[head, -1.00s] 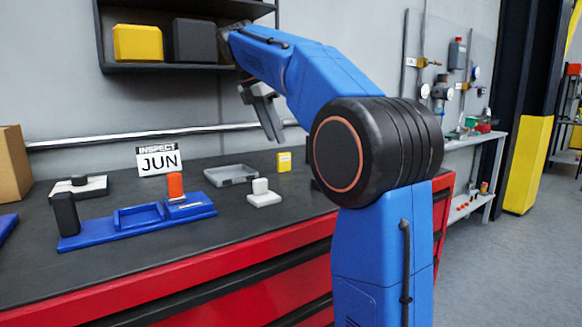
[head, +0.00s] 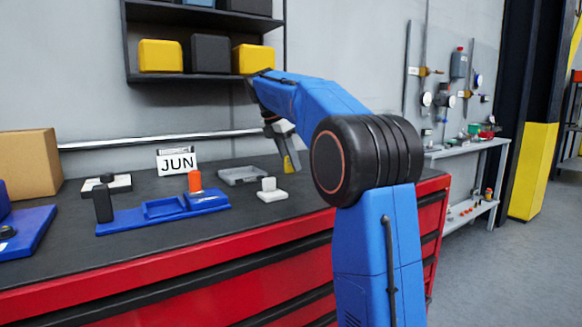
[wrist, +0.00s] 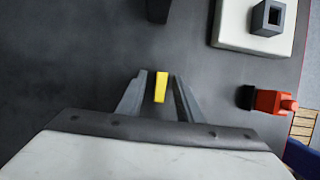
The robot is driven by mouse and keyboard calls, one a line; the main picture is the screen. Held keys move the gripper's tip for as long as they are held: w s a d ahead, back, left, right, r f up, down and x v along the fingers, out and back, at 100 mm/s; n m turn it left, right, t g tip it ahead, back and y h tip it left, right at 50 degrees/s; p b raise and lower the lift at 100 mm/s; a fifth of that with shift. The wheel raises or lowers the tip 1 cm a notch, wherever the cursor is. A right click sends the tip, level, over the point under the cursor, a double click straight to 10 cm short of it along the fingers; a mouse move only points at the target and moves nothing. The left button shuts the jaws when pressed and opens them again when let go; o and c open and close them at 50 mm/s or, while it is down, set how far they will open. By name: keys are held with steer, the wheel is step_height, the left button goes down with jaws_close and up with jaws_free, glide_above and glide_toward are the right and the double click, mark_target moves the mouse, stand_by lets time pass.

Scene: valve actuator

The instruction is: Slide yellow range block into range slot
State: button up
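The yellow range block (head: 289,164) stands on the dark bench, partly hidden by my gripper (head: 283,150). In the wrist view the yellow block (wrist: 160,87) shows between the two fingers of my gripper (wrist: 160,79), with a gap visible on both sides. The gripper is open. I cannot tell which opening is the range slot.
A cardboard box (head: 28,162) and another blue fixture (head: 27,235) are at far left. A shelf (head: 130,50) hangs above.

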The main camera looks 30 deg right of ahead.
jaws_close()
steer(key=shift+r, duration=0.1)
